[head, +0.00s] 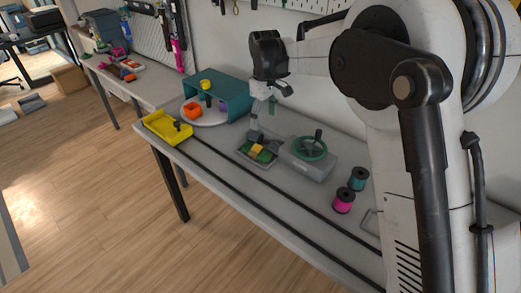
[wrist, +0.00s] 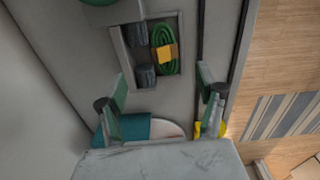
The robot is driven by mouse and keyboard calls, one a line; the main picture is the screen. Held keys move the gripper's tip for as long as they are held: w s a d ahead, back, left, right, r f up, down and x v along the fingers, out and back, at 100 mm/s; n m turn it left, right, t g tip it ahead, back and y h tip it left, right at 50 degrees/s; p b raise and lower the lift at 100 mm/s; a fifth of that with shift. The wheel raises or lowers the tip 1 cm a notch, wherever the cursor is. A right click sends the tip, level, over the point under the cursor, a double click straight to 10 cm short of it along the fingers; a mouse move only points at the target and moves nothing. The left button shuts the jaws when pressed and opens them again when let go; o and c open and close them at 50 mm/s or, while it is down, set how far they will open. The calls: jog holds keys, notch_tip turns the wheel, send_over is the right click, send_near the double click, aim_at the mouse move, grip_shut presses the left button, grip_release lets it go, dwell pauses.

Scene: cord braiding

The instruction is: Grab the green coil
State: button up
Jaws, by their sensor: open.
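The green coil (wrist: 163,36) lies in a shallow grey tray (wrist: 172,90), with a yellow band (wrist: 168,53) around its middle. In the head view the coil (head: 266,157) is on the workbench, partly hidden by grey parts beside it. My gripper (wrist: 161,84) is open, its two green-tinted fingers spread apart with nothing between them. In the head view my gripper (head: 265,106) points down above the tray area, apart from the coil. In the wrist view the coil lies beyond the fingertips, near the top.
Two dark grey blocks (wrist: 146,76) stand beside the coil. A grey box with a green wheel (head: 310,149) is to the tray's right, then teal (head: 358,178) and pink (head: 344,201) spools. A yellow tray (head: 167,128) and teal housing (head: 233,92) are left. Dark rails run along the bench front.

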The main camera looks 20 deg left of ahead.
jog(key=a+f, duration=0.1)
send_over(259, 151)
notch_tip(259, 151, down, 9)
jog(key=shift+d+r, duration=0.1)
jog(key=shift+d, duration=0.05)
jog(key=shift+a+f, duration=0.15)
jog(key=shift+f, duration=1.15)
jog(key=shift+a+f, duration=0.1)
jog(key=shift+f, duration=1.2)
jog(key=shift+c, duration=0.3)
jog(key=c, duration=1.4)
jog(key=shift+r, duration=0.1)
